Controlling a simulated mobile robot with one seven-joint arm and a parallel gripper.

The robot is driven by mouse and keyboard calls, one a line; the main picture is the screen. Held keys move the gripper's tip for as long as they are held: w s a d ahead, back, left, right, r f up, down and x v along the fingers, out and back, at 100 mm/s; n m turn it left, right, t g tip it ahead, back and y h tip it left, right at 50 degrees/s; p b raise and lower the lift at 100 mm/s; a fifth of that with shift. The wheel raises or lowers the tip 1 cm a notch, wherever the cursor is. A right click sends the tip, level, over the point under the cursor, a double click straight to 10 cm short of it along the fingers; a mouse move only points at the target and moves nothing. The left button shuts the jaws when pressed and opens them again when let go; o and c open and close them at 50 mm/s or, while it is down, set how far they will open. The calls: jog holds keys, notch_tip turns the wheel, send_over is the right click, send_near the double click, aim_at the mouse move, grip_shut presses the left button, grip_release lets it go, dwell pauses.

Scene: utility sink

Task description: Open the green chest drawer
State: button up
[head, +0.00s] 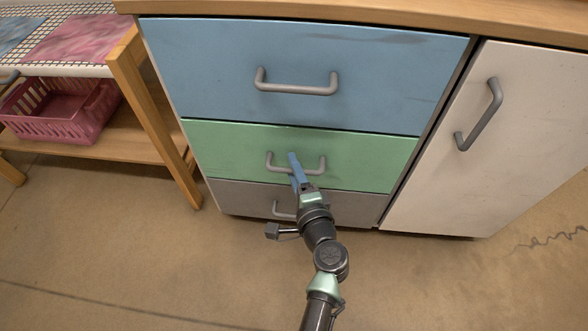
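The green drawer (225,144) is the middle one of three stacked drawers in the chest, and its front looks flush with the others. Its grey bar handle (312,170) runs across the middle of the front. My gripper (294,160) reaches up to this handle from below, with its blue fingers overlapping the bar in the picture. The fingers look close together, but I cannot tell whether they are around the bar or only in front of it. The gripper hides the middle of the handle.
The blue drawer (210,65) is above and the grey drawer (235,198) below, each with a handle. A white cabinet door (535,130) is on the right. A wooden rack (150,100) with a pink basket (62,118) stands left. The floor in front is clear.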

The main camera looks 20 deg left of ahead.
grip_shut()
dwell(1.2)
